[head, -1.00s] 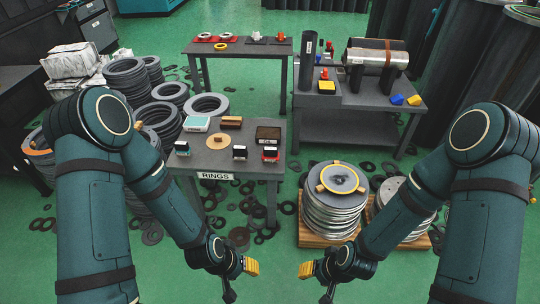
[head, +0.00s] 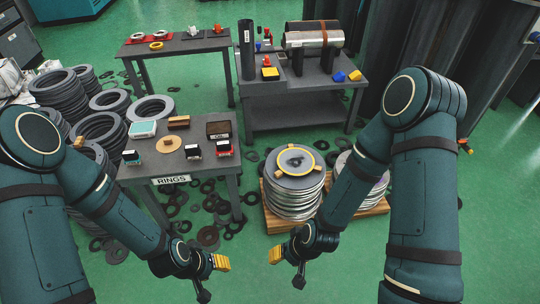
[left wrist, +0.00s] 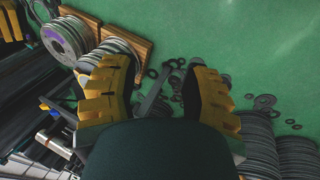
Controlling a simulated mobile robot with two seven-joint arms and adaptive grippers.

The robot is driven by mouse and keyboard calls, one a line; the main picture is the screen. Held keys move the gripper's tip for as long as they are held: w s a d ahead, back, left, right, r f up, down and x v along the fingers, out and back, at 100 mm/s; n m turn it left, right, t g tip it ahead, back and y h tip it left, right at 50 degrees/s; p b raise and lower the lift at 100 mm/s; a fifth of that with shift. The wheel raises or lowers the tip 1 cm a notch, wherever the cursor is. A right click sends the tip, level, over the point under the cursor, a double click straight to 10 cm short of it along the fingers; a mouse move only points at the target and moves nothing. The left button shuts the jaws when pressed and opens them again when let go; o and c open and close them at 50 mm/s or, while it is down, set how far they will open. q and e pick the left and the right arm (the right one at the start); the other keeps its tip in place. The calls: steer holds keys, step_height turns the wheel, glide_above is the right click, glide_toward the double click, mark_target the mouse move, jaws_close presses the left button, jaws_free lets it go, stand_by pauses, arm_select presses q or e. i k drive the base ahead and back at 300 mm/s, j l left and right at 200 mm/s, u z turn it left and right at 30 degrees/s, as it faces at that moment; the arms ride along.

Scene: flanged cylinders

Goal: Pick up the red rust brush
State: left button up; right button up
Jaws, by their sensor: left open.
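A small block with a red part and a dark part (head: 224,148) sits at the front right corner of the table labelled RINGS; it looks like the red rust brush, but is too small to be sure. My left gripper (head: 221,262) is open and empty, in front of that table and apart from it. In the left wrist view its two yellow fingers (left wrist: 160,72) stand apart over the green floor, with no brush between them. My right gripper (head: 275,254) is just to its right; its jaw opening cannot be made out.
The RINGS table (head: 205,178) also bears a wooden block (head: 179,122), a dark box (head: 218,130) and two small dark blocks. A stack of metal discs (head: 293,195) stands on a pallet to its right. Loose rings lie on the floor; ring stacks (head: 70,92) stand left.

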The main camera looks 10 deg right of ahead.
mark_target(223, 148)
steer(key=i+j+z, duration=0.2)
steer(key=i, duration=0.25)
steer(key=i+j+z, duration=0.15)
steer(key=i, duration=0.3)
steer(key=i+j+z, duration=0.2)
steer(key=i+j, duration=0.1)
steer(key=i, duration=0.1)
